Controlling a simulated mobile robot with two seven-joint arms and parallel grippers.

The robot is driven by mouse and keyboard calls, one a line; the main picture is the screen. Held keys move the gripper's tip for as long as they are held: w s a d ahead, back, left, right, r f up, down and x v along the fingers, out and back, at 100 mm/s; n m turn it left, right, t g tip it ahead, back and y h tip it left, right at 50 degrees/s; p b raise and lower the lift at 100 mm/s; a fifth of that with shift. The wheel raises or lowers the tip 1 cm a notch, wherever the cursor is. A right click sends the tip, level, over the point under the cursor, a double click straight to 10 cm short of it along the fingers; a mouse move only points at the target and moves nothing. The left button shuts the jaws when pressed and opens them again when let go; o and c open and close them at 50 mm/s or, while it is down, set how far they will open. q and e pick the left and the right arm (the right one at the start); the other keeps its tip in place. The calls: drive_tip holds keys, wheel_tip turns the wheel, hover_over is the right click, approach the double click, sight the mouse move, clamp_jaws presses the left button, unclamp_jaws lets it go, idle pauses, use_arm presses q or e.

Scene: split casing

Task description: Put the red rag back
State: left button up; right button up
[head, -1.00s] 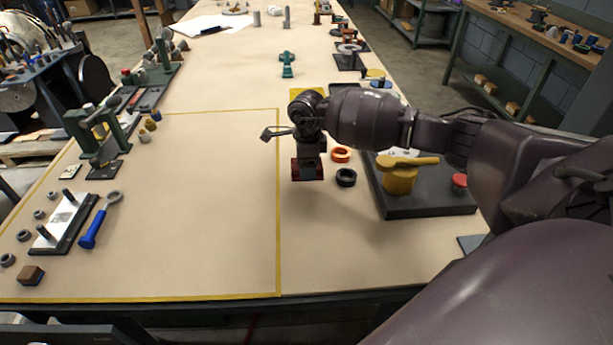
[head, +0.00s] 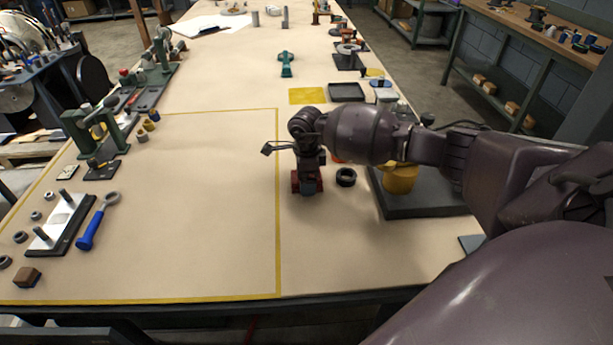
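Red material that looks like the red rag (head: 296,182) shows at the fingertips of my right gripper (head: 307,188), sticking out on both sides of the grey fingers. The gripper points down at the bare table, just right of the yellow taped line. It appears shut on the red material, though the fingers partly hide it. I cannot tell whether the rag touches the table. My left gripper is out of view.
A black ring (head: 346,177) lies close to the right of the gripper. A dark platform with a yellow fixture (head: 400,180) stands further right, partly behind my arm. A yellow mat (head: 308,96) and a black tray (head: 347,92) lie beyond.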

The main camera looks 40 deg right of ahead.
wheel_tip(320, 180, up, 12)
drive_tip(key=p, duration=0.1)
drive_tip(key=shift+r, duration=0.15)
idle(0.5)
idle(0.5)
